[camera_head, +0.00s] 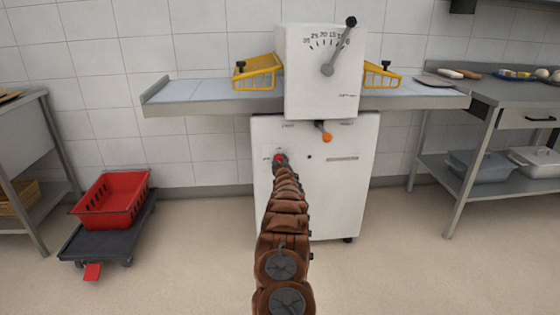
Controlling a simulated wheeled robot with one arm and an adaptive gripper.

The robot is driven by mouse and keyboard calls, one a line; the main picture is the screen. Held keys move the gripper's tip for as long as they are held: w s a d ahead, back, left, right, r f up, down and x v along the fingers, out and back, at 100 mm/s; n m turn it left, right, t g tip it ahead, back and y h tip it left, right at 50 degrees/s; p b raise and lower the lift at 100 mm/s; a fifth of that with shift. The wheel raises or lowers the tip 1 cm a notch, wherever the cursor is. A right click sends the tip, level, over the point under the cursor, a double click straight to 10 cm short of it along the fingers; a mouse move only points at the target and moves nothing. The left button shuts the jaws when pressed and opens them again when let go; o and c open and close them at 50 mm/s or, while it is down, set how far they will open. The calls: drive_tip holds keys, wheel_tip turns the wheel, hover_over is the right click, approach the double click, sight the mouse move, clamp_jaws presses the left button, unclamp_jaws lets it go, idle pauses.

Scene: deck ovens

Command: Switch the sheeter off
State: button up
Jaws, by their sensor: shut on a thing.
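The sheeter (341,200) is a white machine with a tall upper housing, a dial and a lever (340,45), in the middle of the head view. A small red switch (278,157) shows on the upper left of its lower front panel. My brown arm reaches up from the bottom of the picture to this spot. My gripper (280,160) is small in view, at the red switch and shut on it. The gripper hides most of the switch, so I cannot tell its setting.
An orange knob (326,136) on a short lever juts out below the housing, right of my gripper. Yellow guards (257,72) stand over the side tables. A red crate (113,199) sits on a dolly at left. A steel bench (510,93) stands at right.

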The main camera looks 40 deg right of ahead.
drive_tip(key=shift+w+a+r+n, duration=0.1)
drive_tip(key=shift+n, duration=0.4)
drive_tip(key=shift+p, duration=0.3)
drive_tip(key=o, duration=1.1)
